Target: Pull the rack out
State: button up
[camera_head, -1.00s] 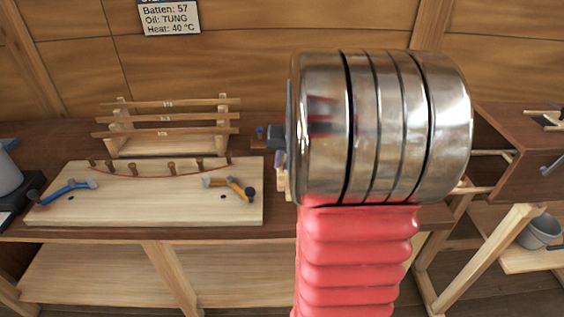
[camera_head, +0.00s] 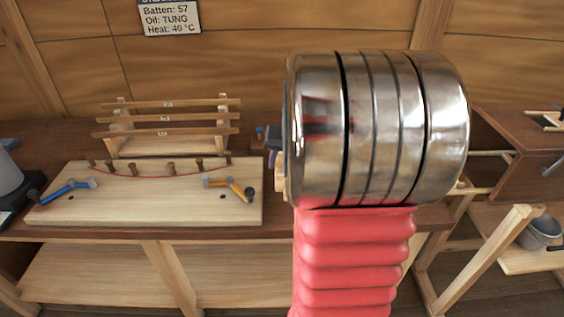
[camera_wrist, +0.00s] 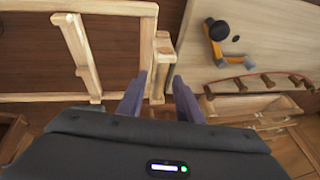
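The rack (camera_wrist: 82,55) is a pale wooden ladder-like frame on the left of the wrist view. At its right end is a pale wooden handle-like piece (camera_wrist: 161,70). My gripper (camera_wrist: 160,82) is open, with its two grey-violet fingers on either side of this piece. Gaps show between the fingers and the wood, so I see no grip. In the head view my metal and red arm hides most of the gripper and the rack. Pale rails (camera_head: 488,153) show to the right of my arm, at the dark open-ended box (camera_head: 520,150).
A pale board (camera_head: 150,205) with pegs, a red curved line and two hammers (camera_head: 232,188) lies on the bench, left of my arm. The hammer also shows in the wrist view (camera_wrist: 215,42). A batten stand (camera_head: 165,125) is behind it. A grey bucket (camera_head: 540,232) sits at lower right.

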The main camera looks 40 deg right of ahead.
jog(key=v, duration=1.3)
jog(key=shift+r, duration=0.3)
jog(key=shift+s, duration=0.1)
jog(key=s+a+f+n, duration=0.1)
jog(key=s+a+n, duration=0.1)
jog(key=a, duration=0.8)
jog(key=s+a+f+n+y, duration=0.1)
jog(key=s+a+n, duration=0.2)
jog(key=a, duration=0.8)
jog(key=s+a+f+n, duration=0.2)
jog(key=s+a+n, duration=0.1)
jog(key=a, duration=0.8)
jog(key=shift+n+t+y, duration=0.3)
jog(key=shift+n+t, duration=0.1)
jog(key=shift+n, duration=0.2)
jog(key=shift+a+f, duration=0.1)
